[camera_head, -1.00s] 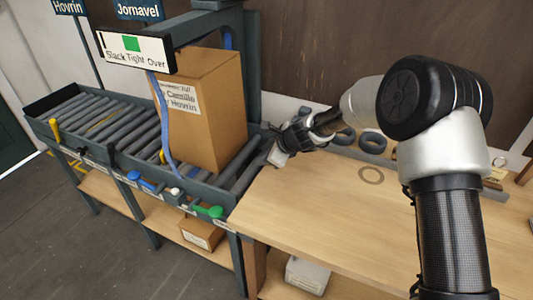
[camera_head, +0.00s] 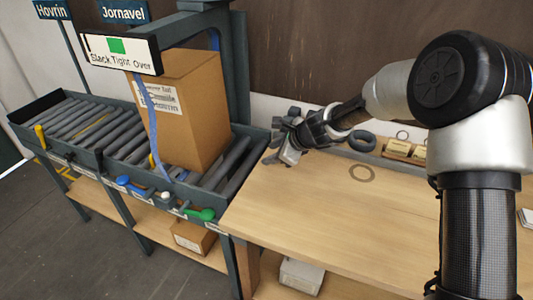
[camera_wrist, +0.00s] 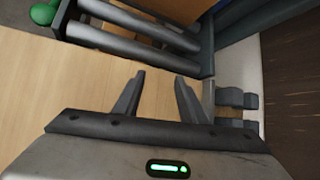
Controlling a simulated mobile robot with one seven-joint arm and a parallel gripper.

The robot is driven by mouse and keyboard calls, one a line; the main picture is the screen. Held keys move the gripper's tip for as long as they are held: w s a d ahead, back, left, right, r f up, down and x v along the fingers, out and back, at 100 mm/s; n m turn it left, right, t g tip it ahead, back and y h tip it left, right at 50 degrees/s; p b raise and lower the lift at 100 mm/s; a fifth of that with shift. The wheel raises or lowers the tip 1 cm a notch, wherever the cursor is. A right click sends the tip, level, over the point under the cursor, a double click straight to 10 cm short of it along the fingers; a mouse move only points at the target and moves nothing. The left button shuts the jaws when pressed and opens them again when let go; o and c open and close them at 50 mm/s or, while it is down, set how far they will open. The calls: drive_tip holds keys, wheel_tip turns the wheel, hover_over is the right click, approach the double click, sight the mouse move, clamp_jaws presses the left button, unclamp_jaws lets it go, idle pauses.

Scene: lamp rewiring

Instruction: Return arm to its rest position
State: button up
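My gripper (camera_head: 277,147) is over the left end of the wooden bench, beside the end of the roller conveyor, with my arm reaching in from the right. In the wrist view its two fingers (camera_wrist: 158,78) stand apart with nothing between them, and the bare bench top shows below. A green light glows on the gripper body.
A cardboard box (camera_head: 188,110) with a strap stands on the roller conveyor (camera_head: 95,125) under a sign post. Colored levers, including a green one (camera_head: 200,214), line its front. The bench (camera_head: 310,205) is largely clear.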

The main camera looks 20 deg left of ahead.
idle(0.3)
drive_tip(key=s+d+r+n+h+p, duration=0.1)
drive_tip(key=s+d+r+n+p, duration=0.15)
drive_tip(key=d+r, duration=0.45)
drive_tip(key=s+d+r+n+t+h+p, duration=0.1)
drive_tip(key=s+d+r+n, duration=0.3)
drive_tip(key=r, duration=0.4)
drive_tip(key=s+d+r+n+h+p, duration=0.1)
drive_tip(key=s+d+r+n+p, duration=0.15)
drive_tip(key=d+r, duration=0.5)
drive_tip(key=s+d+r+n+h+p, duration=0.2)
drive_tip(key=s+d+r+n, duration=0.1)
drive_tip(key=s+d, duration=0.7)
drive_tip(key=s+d+r+n+t+h+p, duration=0.1)
drive_tip(key=s+d+r+n, duration=0.3)
drive_tip(key=s+d, duration=0.6)
wheel_tip(320, 180, up, 2)
drive_tip(key=shift+d+n+h+p, duration=0.3)
drive_tip(key=shift+d+h+p, duration=0.25)
drive_tip(key=shift+h+p, duration=0.3)
